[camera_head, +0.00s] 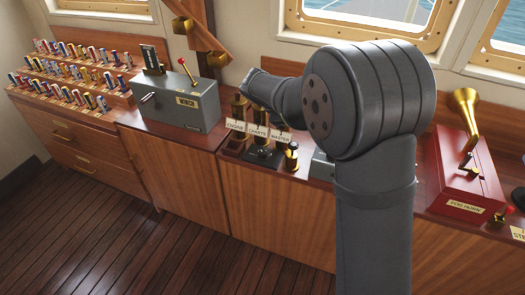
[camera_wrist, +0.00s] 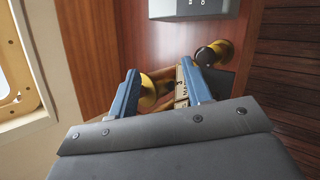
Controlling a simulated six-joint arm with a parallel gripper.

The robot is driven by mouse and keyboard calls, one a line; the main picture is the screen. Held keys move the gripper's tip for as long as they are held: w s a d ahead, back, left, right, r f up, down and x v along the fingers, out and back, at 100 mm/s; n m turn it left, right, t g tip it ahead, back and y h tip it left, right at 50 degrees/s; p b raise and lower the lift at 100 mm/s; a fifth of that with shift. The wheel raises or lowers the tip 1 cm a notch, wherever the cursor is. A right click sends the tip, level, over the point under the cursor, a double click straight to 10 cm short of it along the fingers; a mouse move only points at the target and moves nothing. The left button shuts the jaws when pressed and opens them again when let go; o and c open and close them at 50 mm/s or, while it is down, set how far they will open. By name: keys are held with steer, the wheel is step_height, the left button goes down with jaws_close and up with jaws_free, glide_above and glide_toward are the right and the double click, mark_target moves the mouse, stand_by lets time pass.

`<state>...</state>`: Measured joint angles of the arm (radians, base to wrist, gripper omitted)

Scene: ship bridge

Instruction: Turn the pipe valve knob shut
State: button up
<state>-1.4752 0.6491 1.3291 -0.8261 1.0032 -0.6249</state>
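My gripper (camera_wrist: 159,67) shows in the wrist view with its two blue fingers apart, pointing at the wooden counter. A rounded brass piece (camera_wrist: 148,94) shows between the fingers, close to the left one; I cannot tell whether they touch. Labelled plates (camera_wrist: 181,90) are by the right finger, which partly covers them. I cannot tell which brass part is the valve knob.
A grey WINCH box (camera_head: 180,105) with a red-tipped lever stands left of the brass cylinders. A red FOG HORN box (camera_head: 465,180) with a brass horn is at the right. Racks of coloured rolls (camera_head: 85,65) are at the far left. Windows are behind.

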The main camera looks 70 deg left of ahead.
steer(key=shift+o, duration=0.3)
steer(key=a+m+g, duration=0.1)
steer(key=m, duration=0.2)
steer(key=s+a+f+m+g+h, duration=0.1)
steer(key=m, duration=0.2)
steer(key=a+m+g+h, duration=0.1)
steer(key=m, duration=0.2)
steer(key=shift+s+a+f, duration=0.1)
steer(key=shift+s+f, duration=0.15)
steer(key=shift+s, duration=0.1)
steer(key=m+g, duration=0.5)
steer(key=m, duration=0.4)
glide_above(263, 152)
steer(key=shift+m+h, duration=0.3)
step_height(263, 152, down, 17)
steer(key=shift+r, duration=0.1)
steer(key=c, duration=1)
